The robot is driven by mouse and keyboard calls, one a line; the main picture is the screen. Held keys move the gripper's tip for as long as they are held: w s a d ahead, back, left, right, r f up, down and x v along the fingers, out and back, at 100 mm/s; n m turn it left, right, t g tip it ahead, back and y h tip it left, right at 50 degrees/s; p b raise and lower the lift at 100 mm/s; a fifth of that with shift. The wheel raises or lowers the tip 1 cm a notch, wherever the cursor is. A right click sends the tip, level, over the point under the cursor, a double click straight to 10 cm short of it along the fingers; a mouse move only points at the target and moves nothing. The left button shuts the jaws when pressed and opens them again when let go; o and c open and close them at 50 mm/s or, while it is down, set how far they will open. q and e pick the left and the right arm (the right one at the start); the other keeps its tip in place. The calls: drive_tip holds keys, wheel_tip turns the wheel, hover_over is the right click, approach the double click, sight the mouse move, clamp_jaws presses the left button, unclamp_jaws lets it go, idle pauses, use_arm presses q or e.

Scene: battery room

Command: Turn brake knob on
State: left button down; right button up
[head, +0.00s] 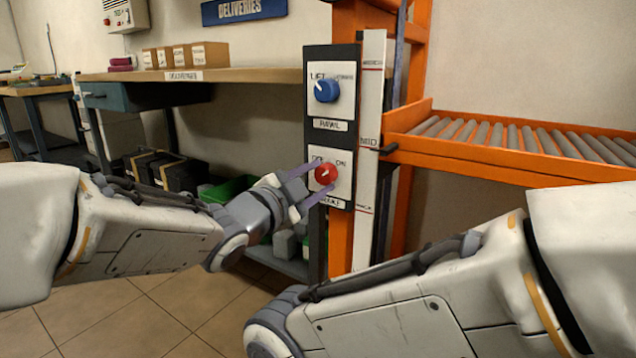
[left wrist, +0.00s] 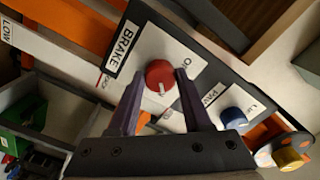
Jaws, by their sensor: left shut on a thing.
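The red brake knob (head: 325,173) sits on the lower white plate of a dark upright panel (head: 317,225). The plate has an ON label at its upper right; the label at its upper left is partly hidden. My left gripper (head: 322,177) has its purple fingers on either side of the knob and is shut on it. In the left wrist view the knob (left wrist: 160,72) is between the fingertips (left wrist: 160,78). Its white mark appears to point towards the ON side. My right arm crosses the lower right; its gripper is out of the picture.
A blue knob (head: 327,90) marked PAWL is above on the same panel. A white scale board (head: 369,150) stands beside it. An orange roller conveyor (head: 500,155) is at the right. A shelf (head: 240,75) with boxes is behind.

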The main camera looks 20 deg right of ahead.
use_arm(q)
drive_tip(key=shift+w+a+f, duration=0.15)
drive_tip(key=shift+a, duration=0.05)
drive_tip(key=shift+c, duration=1.7)
unclamp_jaws()
drive_tip(key=shift+d, duration=0.1)
drive_tip(key=shift+s+a+r, duration=0.2)
drive_tip(key=shift+s+a, duration=0.15)
drive_tip(key=p+v, duration=0.4)
drive_tip(key=v, duration=0.5)
drive_tip(key=shift+s+a, duration=0.2)
drive_tip(key=shift+a, duration=0.05)
